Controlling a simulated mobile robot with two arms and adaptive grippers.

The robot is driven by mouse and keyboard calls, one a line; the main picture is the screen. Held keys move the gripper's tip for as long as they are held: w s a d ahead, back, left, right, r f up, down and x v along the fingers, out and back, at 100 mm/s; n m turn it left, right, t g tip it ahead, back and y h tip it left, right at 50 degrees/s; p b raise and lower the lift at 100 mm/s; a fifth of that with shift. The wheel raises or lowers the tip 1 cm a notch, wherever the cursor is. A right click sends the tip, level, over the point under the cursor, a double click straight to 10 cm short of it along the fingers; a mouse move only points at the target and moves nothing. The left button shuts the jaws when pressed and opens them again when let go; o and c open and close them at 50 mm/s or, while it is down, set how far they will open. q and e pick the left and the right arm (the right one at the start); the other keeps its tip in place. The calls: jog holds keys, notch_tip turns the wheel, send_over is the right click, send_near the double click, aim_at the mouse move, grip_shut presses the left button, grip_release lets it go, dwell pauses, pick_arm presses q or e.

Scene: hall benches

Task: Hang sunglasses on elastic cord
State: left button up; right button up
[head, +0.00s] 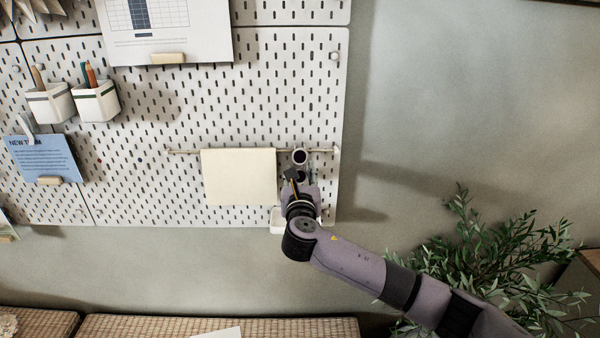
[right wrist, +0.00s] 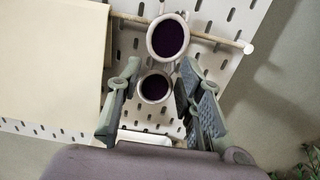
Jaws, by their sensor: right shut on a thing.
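The sunglasses, with two round dark lenses in pale rims, show in the head view (head: 300,157) and the right wrist view (right wrist: 168,38). They stand on end, one lens above the other, in front of the pegboard. The upper lens overlaps the pale cord (head: 185,151), which runs across the board and also shows in the right wrist view (right wrist: 226,42). I cannot tell whether the sunglasses are hooked over it. My right gripper (head: 301,180) is shut on the sunglasses, its fingers either side of the lower lens in the wrist view (right wrist: 160,72). My left gripper is out of view.
A blank cream sheet (head: 238,178) hangs from the cord just left of the sunglasses. A small white tray (head: 278,221) sits below, partly hidden by my arm. Two white pen cups (head: 96,103) and a blue card (head: 45,158) are further left. A leafy plant (head: 490,250) stands lower right.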

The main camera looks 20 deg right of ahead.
jog(key=o, duration=1.3)
jog(key=shift+o, duration=0.2)
jog(key=v, duration=1.2)
dwell(0.5)
